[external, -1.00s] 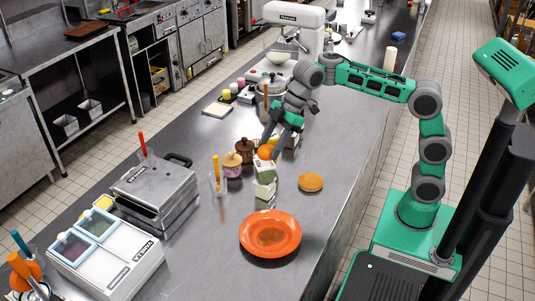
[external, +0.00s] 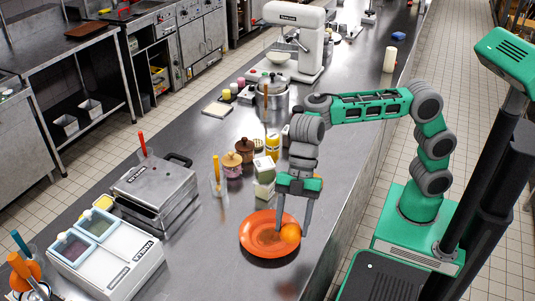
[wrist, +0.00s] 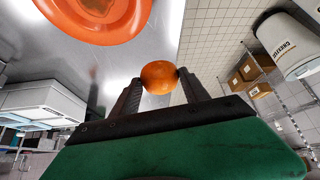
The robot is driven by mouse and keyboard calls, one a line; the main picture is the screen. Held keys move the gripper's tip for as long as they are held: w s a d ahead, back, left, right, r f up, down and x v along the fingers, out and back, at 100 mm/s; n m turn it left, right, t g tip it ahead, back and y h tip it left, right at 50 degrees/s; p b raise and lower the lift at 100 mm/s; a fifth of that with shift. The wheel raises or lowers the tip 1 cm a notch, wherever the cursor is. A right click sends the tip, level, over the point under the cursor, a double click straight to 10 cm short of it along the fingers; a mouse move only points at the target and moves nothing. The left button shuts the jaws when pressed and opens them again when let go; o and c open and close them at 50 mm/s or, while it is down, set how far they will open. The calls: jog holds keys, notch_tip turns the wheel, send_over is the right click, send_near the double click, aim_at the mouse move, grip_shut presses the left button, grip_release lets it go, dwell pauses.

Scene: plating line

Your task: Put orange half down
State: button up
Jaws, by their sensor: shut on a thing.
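The orange half (external: 291,233) is held between the fingertips of my gripper (external: 290,229), at the right rim of the orange plate (external: 252,232) in the external view. In the wrist view the orange half (wrist: 158,77) sits between the two dark fingers, rounded side showing. The plate (wrist: 125,20) is at the top left there, apart from the fruit. The orange half appears held above the counter; its exact height over the plate's rim is unclear. The bare middle of the plate shows no food on it.
Cartons (external: 264,170), jars (external: 231,165) and a glass with an orange-handled tool (external: 217,183) stand behind the plate. A grill press (external: 152,190) and a white container unit (external: 105,255) are at left. The counter's right edge is close to my gripper.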

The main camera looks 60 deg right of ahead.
jog(key=shift+w+a+f, duration=0.15)
jog(key=shift+a+f, duration=0.05)
jog(key=shift+f, duration=0.15)
jog(key=w+a+f+p, duration=0.3)
jog(key=w+a+f, duration=0.1)
jog(key=w+a, duration=0.2)
jog(key=p, duration=0.1)
send_over(241, 283)
jog(key=d, duration=0.2)
notch_tip(241, 283, down, 6)
jog(key=shift+w, duration=0.15)
notch_tip(241, 283, down, 3)
jog(key=shift+r, duration=0.15)
jog(key=shift+f, duration=0.3)
jog(key=o, duration=1.4)
jog(key=shift+r, duration=0.1)
